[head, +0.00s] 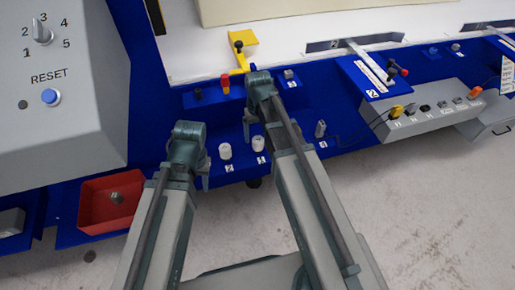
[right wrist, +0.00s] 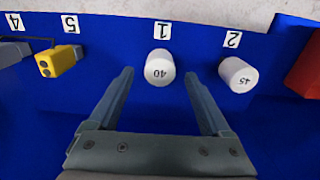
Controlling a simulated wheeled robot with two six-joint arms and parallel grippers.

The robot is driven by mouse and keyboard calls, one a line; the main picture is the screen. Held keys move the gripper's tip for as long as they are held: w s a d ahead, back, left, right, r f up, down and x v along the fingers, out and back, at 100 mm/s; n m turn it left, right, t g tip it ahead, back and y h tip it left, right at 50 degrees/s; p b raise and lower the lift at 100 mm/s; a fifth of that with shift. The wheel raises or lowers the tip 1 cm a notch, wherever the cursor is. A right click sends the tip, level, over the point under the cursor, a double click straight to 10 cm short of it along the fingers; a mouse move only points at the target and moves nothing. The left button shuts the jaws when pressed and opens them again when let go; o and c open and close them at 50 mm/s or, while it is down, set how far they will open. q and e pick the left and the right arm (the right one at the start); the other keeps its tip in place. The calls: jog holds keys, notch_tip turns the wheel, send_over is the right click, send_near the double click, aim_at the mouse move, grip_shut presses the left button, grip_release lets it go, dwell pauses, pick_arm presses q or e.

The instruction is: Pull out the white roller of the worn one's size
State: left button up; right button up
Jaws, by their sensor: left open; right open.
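Two white rollers stand on the blue bench. The one at label 1 (head: 258,144) reads "40" on its top in the right wrist view (right wrist: 160,68). The one at label 2 (head: 225,151) reads "45" there (right wrist: 238,74). My right gripper (right wrist: 158,92) is open, with roller 40 lying between the lines of its fingertips; contact cannot be told. In the head view my right gripper (head: 248,125) is just behind roller 40. My left gripper (head: 203,172) is left of roller 45, its fingers mostly hidden. A small greyish part (head: 116,199) lies in the red tray (head: 92,212); no size is readable.
A yellow block (right wrist: 56,62) sits at label 5, and a grey part (right wrist: 12,52) at label 4. A grey control box with a dial (head: 42,30) and blue reset button (head: 50,97) stands at left. A red-topped part (head: 225,83) stands behind the rollers.

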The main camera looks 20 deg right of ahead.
aim_at(258, 139)
notch_tip(258, 139, down, 4)
jog(key=b, duration=0.3)
jog(key=shift+f, duration=0.15)
dwell(0.7)
grip_shut()
dwell(0.4)
jog(key=shift+r+p, duration=2.95)
jog(key=shift+r, duration=0.15)
